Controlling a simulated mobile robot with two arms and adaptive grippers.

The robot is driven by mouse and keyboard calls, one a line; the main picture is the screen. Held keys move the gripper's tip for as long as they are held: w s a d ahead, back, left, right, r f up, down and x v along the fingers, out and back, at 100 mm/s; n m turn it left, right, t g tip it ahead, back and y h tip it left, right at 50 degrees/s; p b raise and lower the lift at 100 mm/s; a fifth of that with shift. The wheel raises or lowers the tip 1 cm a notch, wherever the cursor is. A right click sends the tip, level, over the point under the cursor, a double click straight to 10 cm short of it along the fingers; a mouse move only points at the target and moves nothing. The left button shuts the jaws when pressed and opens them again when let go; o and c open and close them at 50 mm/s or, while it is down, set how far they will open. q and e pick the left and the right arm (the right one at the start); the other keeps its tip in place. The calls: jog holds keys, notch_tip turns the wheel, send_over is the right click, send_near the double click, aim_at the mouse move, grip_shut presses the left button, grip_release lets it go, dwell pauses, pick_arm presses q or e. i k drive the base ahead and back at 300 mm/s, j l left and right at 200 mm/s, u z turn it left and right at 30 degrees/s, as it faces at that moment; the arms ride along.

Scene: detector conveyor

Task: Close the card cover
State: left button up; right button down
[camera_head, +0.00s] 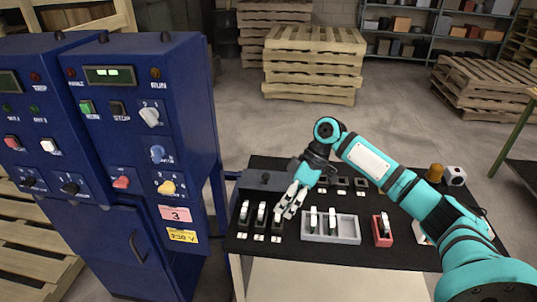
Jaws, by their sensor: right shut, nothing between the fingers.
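My right gripper (285,210) reaches down over the left half of the black-topped table (300,257). Its fingers are shut and hold nothing. Several dark card-like pieces with white faces stand upright in a row (260,214) at the table's left front, just left of the fingertips; I cannot tell whether the fingers touch the nearest one. A grey box (258,181) with a dark knob lies behind this row. I cannot tell which part is the card cover or how far open it is. My left gripper is not in view.
A grey tray (347,239) with two upright pieces and a red holder (382,241) stand right of the gripper. Small dark blocks lie behind the forearm. A blue control cabinet (182,110) rises at the left. Pallets (315,62) stand on the floor behind.

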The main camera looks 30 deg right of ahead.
aim_at(251, 179)
jog(key=i+l, duration=0.9)
jog(key=i, duration=0.1)
